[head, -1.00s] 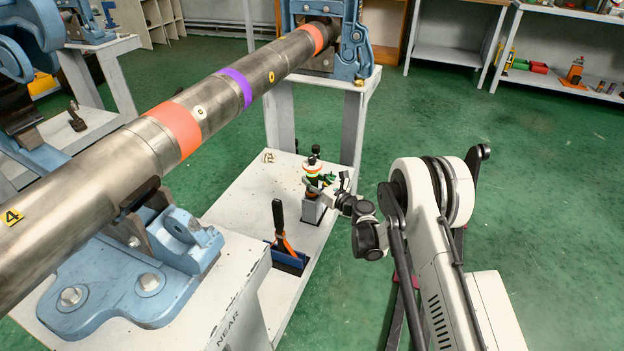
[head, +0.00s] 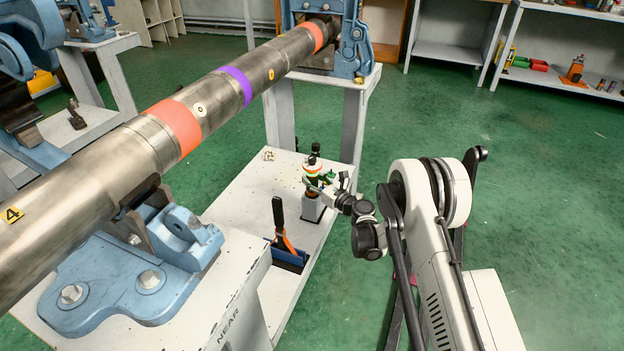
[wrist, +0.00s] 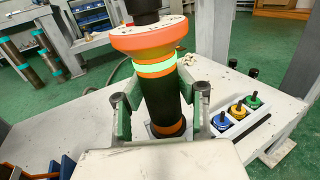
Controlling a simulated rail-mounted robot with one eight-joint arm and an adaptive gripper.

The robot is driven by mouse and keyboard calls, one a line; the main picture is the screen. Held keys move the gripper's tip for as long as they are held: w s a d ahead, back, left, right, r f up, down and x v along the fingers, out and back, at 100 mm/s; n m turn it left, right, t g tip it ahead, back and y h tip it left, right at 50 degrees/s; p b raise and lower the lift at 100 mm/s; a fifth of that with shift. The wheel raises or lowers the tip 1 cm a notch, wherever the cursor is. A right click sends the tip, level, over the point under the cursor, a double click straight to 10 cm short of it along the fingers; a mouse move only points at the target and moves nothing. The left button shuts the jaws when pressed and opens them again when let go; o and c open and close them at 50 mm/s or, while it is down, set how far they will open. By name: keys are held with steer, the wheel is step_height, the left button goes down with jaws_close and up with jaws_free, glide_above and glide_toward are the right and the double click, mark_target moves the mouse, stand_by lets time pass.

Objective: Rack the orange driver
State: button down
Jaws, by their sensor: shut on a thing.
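The orange driver (wrist: 155,40) stands upright in the wrist view, with a wide orange collar, a bright green band, a black grip and an orange ring low down. It also shows in the head view (head: 314,168). My gripper (wrist: 158,108) is shut on its black grip, one green-edged finger on each side. In the head view my gripper (head: 325,184) is at the driver, right over a grey block (head: 312,208) on the low white bench. The driver's lower end is at the block's top. I cannot tell how deep it sits, because my gripper hides part of it.
A white holder (wrist: 250,122) with blue, yellow-orange and green knobbed pieces is right of the driver in the wrist view. A blue tray (head: 290,258) with an orange and black tool is nearer on the bench. A large steel pipe (head: 120,155) in blue vises passes at left.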

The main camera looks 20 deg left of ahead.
stand_by(0.6)
steer(key=c, duration=1.3)
jaws_free()
steer(key=shift+f, duration=0.1)
steer(key=shift+o, duration=0.2)
steer(key=v, duration=1.2)
